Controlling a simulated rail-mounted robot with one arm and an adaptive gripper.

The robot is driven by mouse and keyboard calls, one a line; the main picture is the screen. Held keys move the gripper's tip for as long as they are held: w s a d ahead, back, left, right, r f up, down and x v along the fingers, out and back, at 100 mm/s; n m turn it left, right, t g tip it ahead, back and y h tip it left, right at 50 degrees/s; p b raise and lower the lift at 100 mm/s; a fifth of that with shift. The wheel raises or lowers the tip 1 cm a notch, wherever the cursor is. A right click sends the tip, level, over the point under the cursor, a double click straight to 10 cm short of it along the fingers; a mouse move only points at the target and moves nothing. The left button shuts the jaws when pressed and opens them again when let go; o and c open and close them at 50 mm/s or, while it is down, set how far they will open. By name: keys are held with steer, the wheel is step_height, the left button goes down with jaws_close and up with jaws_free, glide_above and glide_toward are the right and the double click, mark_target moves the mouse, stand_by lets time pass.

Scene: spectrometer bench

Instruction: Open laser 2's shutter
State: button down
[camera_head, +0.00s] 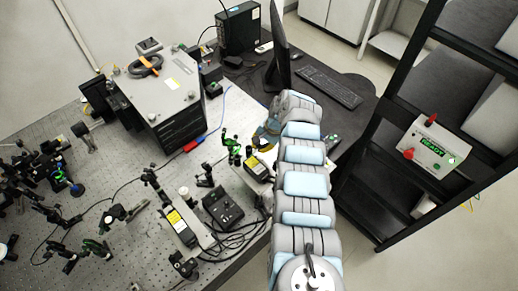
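My arm reaches from the bottom of the head view up to the bench's right edge. My gripper (266,132) is partly visible at the arm's far end, mostly hidden behind the arm, and its fingers cannot be made out. A long box with a yellow label (180,226), which looks like a laser, lies on the bench left of the arm. Another box with a yellow label (256,166) lies close below my gripper, partly covered by the arm. I cannot read which one is laser 2, and I cannot make out a shutter or its state.
A black control box (222,209) with cables stands between the arm and the left laser. Posts and optics fill the perforated bench (115,172). A large grey instrument (163,90) stands behind. On the right, a black rack (376,190) holds a white box (432,150) displaying READY.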

steer(key=shift+w+d+r, duration=0.1)
steer(key=shift+d+r, duration=0.05)
steer(key=shift+r, duration=0.05)
steer(key=c, duration=1.1)
jaws_free()
steer(key=shift+w+d, duration=0.1)
steer(key=shift+w, duration=0.05)
steer(key=shift+o, duration=0.2)
steer(key=shift+r, duration=0.1)
steer(key=v, duration=1.1)
steer(key=shift+s+r, duration=0.2)
steer(key=shift+r, duration=0.2)
